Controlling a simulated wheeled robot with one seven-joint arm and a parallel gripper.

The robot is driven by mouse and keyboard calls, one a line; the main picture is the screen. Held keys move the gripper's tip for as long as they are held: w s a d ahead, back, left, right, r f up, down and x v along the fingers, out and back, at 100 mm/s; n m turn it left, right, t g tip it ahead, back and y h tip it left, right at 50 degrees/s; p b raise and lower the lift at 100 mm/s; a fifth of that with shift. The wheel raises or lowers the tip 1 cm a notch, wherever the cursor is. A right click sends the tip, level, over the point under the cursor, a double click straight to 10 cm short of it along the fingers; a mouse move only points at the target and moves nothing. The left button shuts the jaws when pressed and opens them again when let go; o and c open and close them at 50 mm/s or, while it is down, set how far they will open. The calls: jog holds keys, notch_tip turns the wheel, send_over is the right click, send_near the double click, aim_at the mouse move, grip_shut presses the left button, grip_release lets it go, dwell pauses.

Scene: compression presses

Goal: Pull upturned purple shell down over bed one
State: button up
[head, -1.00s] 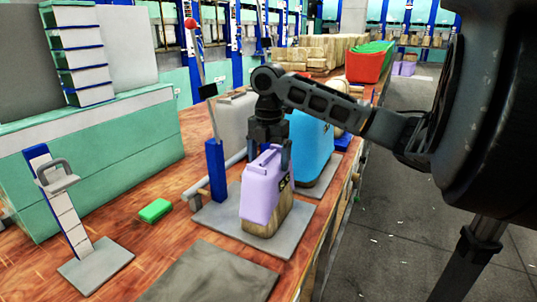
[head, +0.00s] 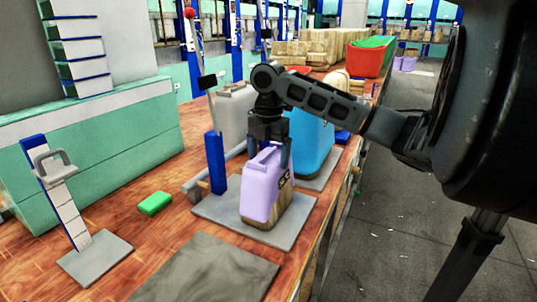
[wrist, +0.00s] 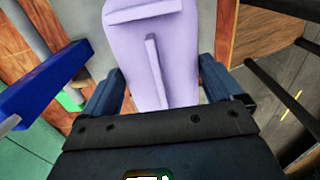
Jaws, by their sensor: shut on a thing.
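The purple shell (head: 262,184) sits upside down over a wooden block, bed one (head: 266,217), whose lower part shows below the shell's rim. The bed stands on a grey base plate (head: 222,214) with a blue upright post. My gripper (head: 270,150) points down from above and is shut on the shell, one finger on each side. In the wrist view the shell (wrist: 155,50) lies between my two fingers (wrist: 160,95), with a raised rib along it. The shell's inside and the upper part of the bed are hidden.
A blue post (head: 215,163) with a lever stands just left of the shell. A blue shell (head: 311,145) and a grey shell (head: 236,115) stand close behind. A green block (head: 154,203) lies on the bench to the left. An aisle is open on the right.

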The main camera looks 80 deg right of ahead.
jog(key=shift+f, duration=0.45)
jog(key=o, duration=1.4)
notch_tip(320, 180, up, 8)
jog(key=shift+f+b, duration=0.1)
jog(key=shift+b, duration=0.3)
